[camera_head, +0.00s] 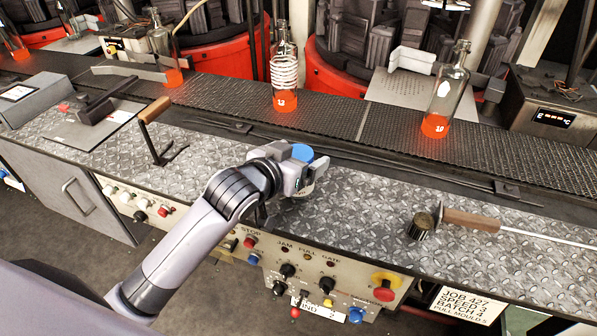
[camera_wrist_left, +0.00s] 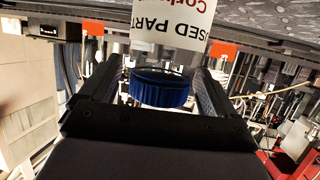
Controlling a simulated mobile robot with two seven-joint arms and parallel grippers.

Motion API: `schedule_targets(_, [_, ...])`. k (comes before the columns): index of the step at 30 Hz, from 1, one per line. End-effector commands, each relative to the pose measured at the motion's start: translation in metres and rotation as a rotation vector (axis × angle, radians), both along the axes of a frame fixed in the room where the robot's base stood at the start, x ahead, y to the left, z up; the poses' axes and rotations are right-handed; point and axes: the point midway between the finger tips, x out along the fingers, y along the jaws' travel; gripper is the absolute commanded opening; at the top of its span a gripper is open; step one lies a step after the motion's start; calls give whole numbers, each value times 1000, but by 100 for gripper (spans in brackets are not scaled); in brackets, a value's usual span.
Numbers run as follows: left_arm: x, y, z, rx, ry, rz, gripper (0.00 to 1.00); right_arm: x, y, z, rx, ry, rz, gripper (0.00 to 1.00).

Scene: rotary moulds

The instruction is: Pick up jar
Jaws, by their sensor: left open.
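The jar shows in the head view as a blue lid (camera_head: 303,153) at the inner edge of the diamond-plate bench, with its body mostly hidden behind my gripper. In the left wrist view, which looks upside down, the ribbed blue lid (camera_wrist_left: 160,88) and the white label (camera_wrist_left: 172,25) reading "USED PART" are clear. My left gripper (camera_head: 300,174) is open at the jar. Its two dark fingers stand on either side of the lid in the wrist view, and a gap shows at least on the left. My right gripper is not in view.
A conveyor (camera_head: 350,115) runs behind the bench, carrying glass bottles such as one marked 12 (camera_head: 285,75) and one marked 10 (camera_head: 445,95). A brush (camera_head: 421,226) and a wooden-handled rod (camera_head: 470,219) lie to the right. A wooden-handled lever (camera_head: 153,112) stands left. Bench between is clear.

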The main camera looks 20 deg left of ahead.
Motion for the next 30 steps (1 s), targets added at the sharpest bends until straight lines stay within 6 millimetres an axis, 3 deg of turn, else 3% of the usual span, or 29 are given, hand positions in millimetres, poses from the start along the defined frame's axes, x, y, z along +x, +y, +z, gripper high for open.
schedule_targets(6, [15, -4, -5, 0, -1, 0, 90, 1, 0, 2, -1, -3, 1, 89])
schedule_targets(14, [15, -4, -6, 0, -1, 0, 90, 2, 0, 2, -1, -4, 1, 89])
schedule_targets(18, [15, -4, -6, 0, 0, 0, 44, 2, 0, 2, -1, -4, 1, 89])
schedule_targets(20, [15, -4, -6, 0, 0, 0, 30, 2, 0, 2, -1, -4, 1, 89])
schedule_targets(30, [15, -4, -5, 0, -2, 0, 30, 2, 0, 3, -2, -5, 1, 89])
